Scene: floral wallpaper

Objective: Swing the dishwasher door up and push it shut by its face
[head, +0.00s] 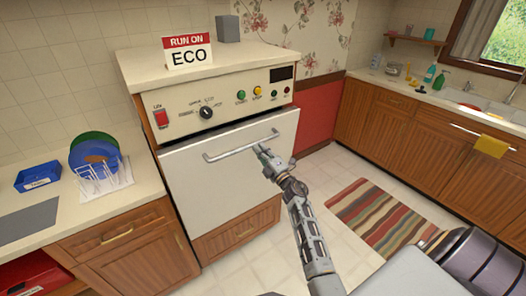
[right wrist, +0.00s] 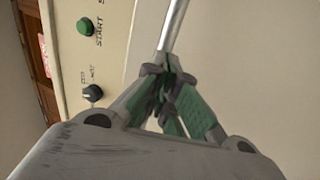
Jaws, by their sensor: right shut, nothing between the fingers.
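The dishwasher door (head: 215,190) is a cream panel with a metal bar handle (head: 240,146), below the control panel (head: 222,105). It stands upright or nearly so; I cannot tell whether it is fully latched. My right gripper (head: 262,150) is shut and empty, in front of the upper right part of the door, by the handle's right end. In the right wrist view, the closed green-padded fingers (right wrist: 166,88) are at the lower end of the bar (right wrist: 174,28). I cannot tell whether they touch the door face. My left gripper is not in view.
A "RUN ON ECO" sign (head: 187,52) stands on top of the dishwasher. The left counter holds a dish rack (head: 104,182) with plates and a blue tray (head: 38,175). A striped rug (head: 378,217) lies on the floor at right, before wooden cabinets (head: 415,130).

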